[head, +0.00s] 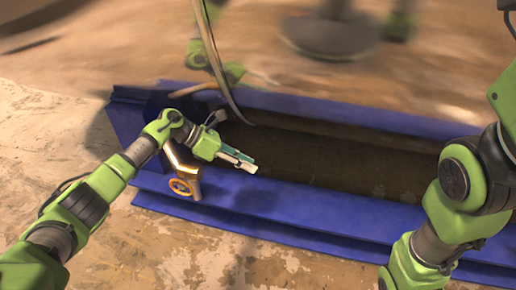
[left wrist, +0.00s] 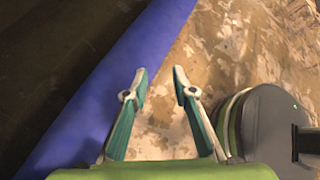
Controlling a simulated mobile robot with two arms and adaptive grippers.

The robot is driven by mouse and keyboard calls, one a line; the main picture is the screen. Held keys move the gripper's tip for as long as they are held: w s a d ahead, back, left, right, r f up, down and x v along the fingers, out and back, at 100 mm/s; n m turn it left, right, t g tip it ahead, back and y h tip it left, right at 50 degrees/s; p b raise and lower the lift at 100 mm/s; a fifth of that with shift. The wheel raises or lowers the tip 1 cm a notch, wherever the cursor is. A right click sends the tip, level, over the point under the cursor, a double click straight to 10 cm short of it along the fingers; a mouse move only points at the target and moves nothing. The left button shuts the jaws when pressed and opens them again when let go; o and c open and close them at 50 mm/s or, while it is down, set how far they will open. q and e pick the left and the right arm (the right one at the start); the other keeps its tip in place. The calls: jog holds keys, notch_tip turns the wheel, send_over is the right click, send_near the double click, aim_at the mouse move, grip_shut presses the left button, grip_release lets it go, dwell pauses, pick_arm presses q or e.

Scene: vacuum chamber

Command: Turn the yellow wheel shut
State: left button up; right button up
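The yellow wheel (head: 180,187) is a small handwheel on a metal valve at the near left side of the blue frame (head: 260,190). My left gripper (head: 250,164) is to the right of the wheel and above it, over the frame's near beam, and does not touch the wheel. In the left wrist view its two teal fingers (left wrist: 160,80) stand apart with nothing between them. The wheel does not show in the left wrist view. My right arm shows at the right of the head view, but its gripper is out of sight.
The blue frame surrounds a dark recessed pit (head: 340,160). A shiny metal wall (head: 130,50) rises behind it and mirrors my arms. A thin hose (head: 212,50) hangs down behind my left gripper. Worn, stained floor (head: 50,135) is clear at the left and front.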

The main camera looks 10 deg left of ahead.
pick_arm(q)
jog(key=d+n+t+h+p, duration=0.1)
jog(key=n, duration=0.1)
jog(key=d+r+n+t+p, duration=0.1)
jog(key=n+p, duration=0.1)
jog(key=w+d+n+t+h+p, duration=0.1)
jog(key=n+p, duration=0.1)
jog(key=n, duration=0.1)
jog(key=shift+d+r+h, duration=0.25)
jog(key=shift+h, duration=0.05)
